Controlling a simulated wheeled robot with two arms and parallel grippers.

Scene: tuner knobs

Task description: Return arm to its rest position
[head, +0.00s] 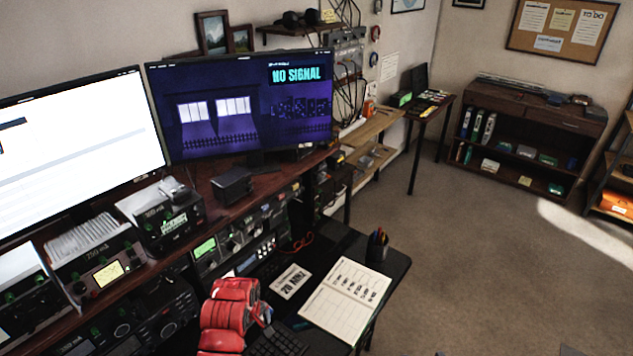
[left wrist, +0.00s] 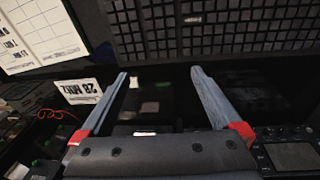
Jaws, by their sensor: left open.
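My left arm (head: 230,316) shows as a red, jointed shape at the bottom of the head view, over the front of the desk. In the left wrist view my left gripper (left wrist: 160,73) has its two grey fingers spread wide, with red at their bases. Nothing is between the fingers. They are over a dark surface, with a black keyboard (left wrist: 215,28) beyond them. In the head view the fingertips are hard to make out. My right gripper is not in view.
The desk (head: 392,262) holds an open notebook (head: 345,296), a "28 MHz" card (head: 291,281) and a pen cup (head: 377,246). The carpet (head: 470,250) at right is open.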

